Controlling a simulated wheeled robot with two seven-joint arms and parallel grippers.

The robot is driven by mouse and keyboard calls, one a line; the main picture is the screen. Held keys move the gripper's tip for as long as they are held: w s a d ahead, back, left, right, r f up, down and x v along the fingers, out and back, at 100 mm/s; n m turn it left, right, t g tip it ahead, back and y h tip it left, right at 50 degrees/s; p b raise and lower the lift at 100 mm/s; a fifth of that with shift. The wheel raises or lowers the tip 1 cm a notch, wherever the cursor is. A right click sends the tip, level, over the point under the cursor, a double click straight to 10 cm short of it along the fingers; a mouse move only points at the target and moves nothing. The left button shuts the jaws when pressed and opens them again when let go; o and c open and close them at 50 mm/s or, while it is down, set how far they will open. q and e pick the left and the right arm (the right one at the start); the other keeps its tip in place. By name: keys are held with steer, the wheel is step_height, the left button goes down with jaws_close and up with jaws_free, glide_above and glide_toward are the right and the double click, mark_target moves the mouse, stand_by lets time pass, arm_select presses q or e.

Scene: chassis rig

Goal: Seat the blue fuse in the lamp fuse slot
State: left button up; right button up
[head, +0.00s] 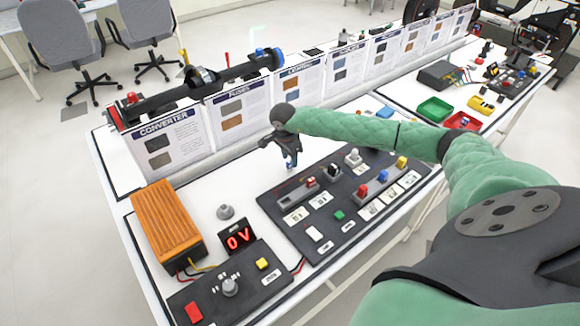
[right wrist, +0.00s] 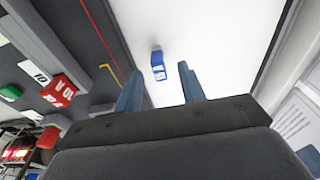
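A small blue fuse (right wrist: 158,66) with a white label shows in the right wrist view against the white table top, ahead of my fingertips. My right gripper (right wrist: 160,82) is open, with its two bluish fingers apart and nothing between them. In the head view my right gripper (head: 289,164) points down over the white table, behind the dark panel (head: 325,222). A small blue patch shows at its tips there; I cannot tell fuse from fingers. Another blue fuse (head: 383,176) sits in a grey rack beside a red and a yellow one. I cannot tell which slot is the lamp's. My left gripper is not in view.
Upright information boards (head: 240,112) line the back. Green (head: 434,109) and red (head: 462,121) bins are at the right. Bare white table lies around the gripper.

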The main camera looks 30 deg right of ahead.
mark_target(290, 166)
steer(key=shift+d+f, duration=0.1)
steer(key=shift+f, duration=1.25)
steer(key=c, duration=0.4)
jaws_close()
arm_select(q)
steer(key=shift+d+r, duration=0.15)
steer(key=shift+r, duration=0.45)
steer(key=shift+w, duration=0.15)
